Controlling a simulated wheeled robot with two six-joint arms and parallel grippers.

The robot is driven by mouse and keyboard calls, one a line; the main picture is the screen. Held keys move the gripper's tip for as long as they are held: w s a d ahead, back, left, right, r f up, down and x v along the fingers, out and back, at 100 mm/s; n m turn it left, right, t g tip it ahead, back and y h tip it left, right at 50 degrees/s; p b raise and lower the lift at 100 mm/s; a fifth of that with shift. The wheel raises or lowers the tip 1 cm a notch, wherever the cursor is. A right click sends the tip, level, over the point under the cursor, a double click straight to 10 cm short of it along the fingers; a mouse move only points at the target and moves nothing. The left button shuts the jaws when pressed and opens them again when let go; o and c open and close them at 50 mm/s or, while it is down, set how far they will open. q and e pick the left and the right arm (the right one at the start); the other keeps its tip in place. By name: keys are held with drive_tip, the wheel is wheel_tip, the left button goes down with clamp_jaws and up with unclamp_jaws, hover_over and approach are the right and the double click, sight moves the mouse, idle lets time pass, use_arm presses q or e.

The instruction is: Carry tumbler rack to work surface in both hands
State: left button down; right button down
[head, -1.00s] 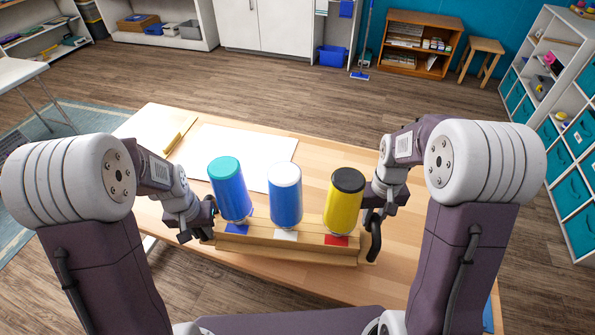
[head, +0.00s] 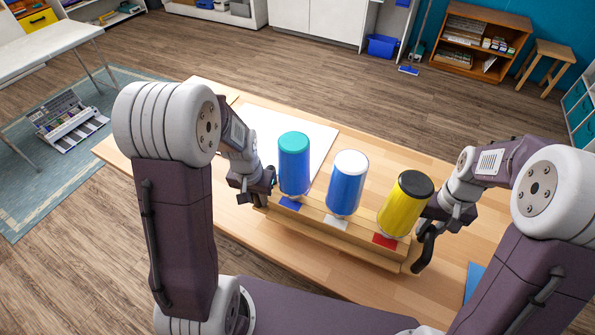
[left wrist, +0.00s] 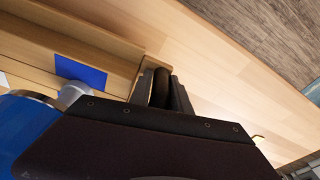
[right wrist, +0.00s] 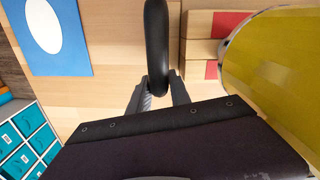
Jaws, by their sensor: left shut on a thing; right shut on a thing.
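The tumbler rack (head: 335,243) is a long wooden holder with a blue, a white and a red patch along it. It carries a blue tumbler with a teal lid (head: 294,165), a blue tumbler with a white lid (head: 345,187) and a yellow tumbler with a black lid (head: 404,207). My left gripper (head: 262,198) is shut on the dark handle at the rack's left end, seen in the left wrist view (left wrist: 161,88). My right gripper (head: 424,232) is shut on the dark loop handle (right wrist: 156,45) at the right end. Whether the rack touches the table is unclear.
The wooden table (head: 235,220) lies under and around the rack. A white sheet (head: 262,125) lies behind it. A blue card with a white oval (right wrist: 45,35) lies right of the rack. A white table (head: 45,52) stands at far left, a stool (head: 545,65) at far right.

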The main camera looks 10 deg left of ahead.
sight(259, 207)
use_arm(q)
drive_tip(key=shift+w+a+f, duration=0.1)
drive_tip(key=shift+w, duration=0.05)
use_arm(e)
drive_tip(key=shift+d+f, duration=0.15)
